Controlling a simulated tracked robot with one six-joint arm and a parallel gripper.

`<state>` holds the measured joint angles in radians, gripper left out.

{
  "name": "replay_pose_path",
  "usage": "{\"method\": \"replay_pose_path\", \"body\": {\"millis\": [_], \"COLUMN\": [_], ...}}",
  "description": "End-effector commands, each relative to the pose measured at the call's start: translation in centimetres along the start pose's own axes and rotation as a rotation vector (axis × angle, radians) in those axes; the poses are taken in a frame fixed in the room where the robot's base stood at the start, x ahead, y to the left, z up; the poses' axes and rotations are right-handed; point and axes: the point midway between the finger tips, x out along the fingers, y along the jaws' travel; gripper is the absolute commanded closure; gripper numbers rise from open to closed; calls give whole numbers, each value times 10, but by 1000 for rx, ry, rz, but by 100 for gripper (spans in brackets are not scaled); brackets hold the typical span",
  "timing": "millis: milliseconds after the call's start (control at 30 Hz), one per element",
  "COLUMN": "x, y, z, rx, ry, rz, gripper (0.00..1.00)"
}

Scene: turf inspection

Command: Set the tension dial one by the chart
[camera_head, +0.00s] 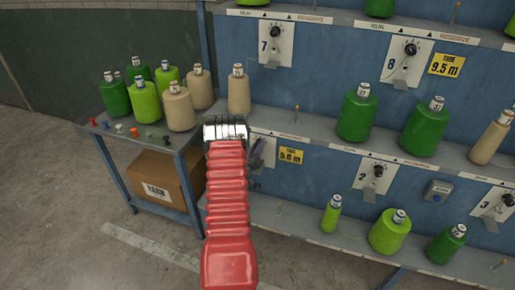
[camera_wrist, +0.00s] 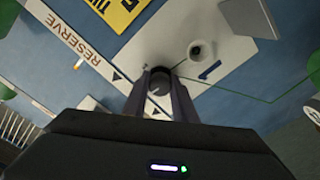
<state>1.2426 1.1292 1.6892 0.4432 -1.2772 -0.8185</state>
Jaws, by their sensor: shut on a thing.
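In the wrist view my gripper (camera_wrist: 161,92) has its two fingers closed on either side of a dark round dial knob (camera_wrist: 160,78). The knob sits on a white plate (camera_wrist: 238,52) marked with a blue 1. The pointer and any scale on this dial are hidden or too small to read. In the head view my red arm covers most of dial one, and only a pale edge of its plate (camera_head: 267,150) shows. A yellow card (camera_head: 291,155) beside it appears to read 5.0 m. I cannot make out a separate chart.
Dials 7 (camera_head: 275,42), 8 (camera_head: 408,60), 2 (camera_head: 377,178) and 3 (camera_head: 493,204) are on the blue rack. Green and tan yarn cones stand on its shelves. A side table (camera_head: 165,143) holds cones and small coloured pegs. In the wrist view a thin green strand crosses plate 1.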

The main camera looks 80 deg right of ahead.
Motion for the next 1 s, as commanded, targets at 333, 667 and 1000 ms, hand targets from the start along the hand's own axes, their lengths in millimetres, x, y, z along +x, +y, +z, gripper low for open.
{"method": "replay_pose_path", "body": {"millis": [333,667,1000], "x": [0,0,0], "y": [-2,-3,-2], "z": [-2,-2,-1], "rx": [-102,-105,-104], "ry": [3,3,2], "rz": [-4,-5,-3], "gripper": [98,98,56]}}
